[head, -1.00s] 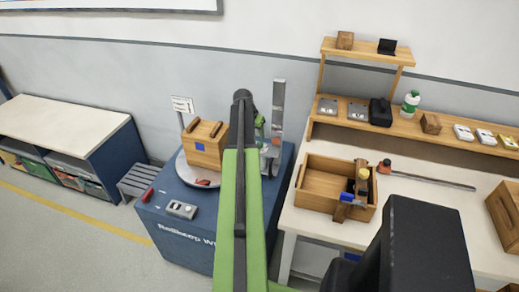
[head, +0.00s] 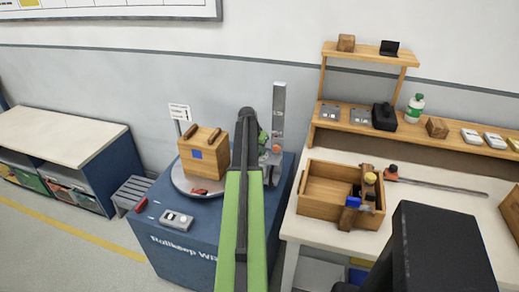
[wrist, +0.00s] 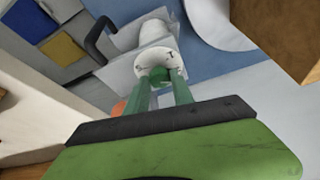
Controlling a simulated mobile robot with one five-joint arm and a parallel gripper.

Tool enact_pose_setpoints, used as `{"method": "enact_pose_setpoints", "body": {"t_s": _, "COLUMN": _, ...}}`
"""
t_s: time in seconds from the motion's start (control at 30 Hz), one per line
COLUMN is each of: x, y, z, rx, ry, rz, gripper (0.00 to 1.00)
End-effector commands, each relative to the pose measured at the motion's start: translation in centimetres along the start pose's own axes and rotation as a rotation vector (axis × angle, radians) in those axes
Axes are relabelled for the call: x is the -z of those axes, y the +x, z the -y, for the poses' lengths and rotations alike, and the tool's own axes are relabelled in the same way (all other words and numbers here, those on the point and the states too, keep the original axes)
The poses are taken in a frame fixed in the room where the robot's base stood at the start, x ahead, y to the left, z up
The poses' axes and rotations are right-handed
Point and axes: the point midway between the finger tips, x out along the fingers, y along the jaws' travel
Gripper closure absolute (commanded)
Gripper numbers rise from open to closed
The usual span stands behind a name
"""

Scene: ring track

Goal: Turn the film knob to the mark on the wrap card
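The film knob (wrist: 160,76) is green and sits at the centre of a white dial (wrist: 154,62) with dark marks. My gripper (wrist: 161,84) points at it; its two green fingers stand apart, with the knob between or just beyond their tips. Contact cannot be told. In the head view my green arm hides the gripper, and a bit of green (head: 263,137) shows beside the grey mast (head: 278,112). A small white card on a post (head: 179,112), probably the wrap card, stands behind the wooden crate; its text is too small to read.
The wooden crate (head: 204,160) rests on the turntable (head: 181,184) of the blue machine (head: 175,240). A grey control box (head: 176,220) lies at its front. The workbench (head: 420,235) with an open wooden tray (head: 308,208) stands close on the right. Floor is free at left.

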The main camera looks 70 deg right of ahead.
Motion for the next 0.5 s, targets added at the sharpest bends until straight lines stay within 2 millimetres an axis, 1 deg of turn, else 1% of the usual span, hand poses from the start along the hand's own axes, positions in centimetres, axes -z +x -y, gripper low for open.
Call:
{"method": "enact_pose_setpoints", "body": {"t_s": 0.03, "x": -0.01, "y": 0.00, "z": 0.03, "rx": 0.000, "ry": 0.000, "rz": 0.000, "gripper": 0.91}}
{"method": "enact_pose_setpoints", "body": {"t_s": 0.1, "x": -0.02, "y": 0.00, "z": 0.05, "rx": 0.001, "ry": 0.000, "rz": 0.000, "gripper": 1.00}}
{"method": "enact_pose_setpoints", "body": {"t_s": 0.27, "x": -0.03, "y": 0.00, "z": 0.09, "rx": -0.001, "ry": 0.003, "rz": 0.000, "gripper": 1.00}}
{"method": "enact_pose_setpoints", "body": {"t_s": 0.5, "x": -0.05, "y": -0.01, "z": 0.20, "rx": -0.026, "ry": 0.066, "rz": -0.001, "gripper": 1.00}}
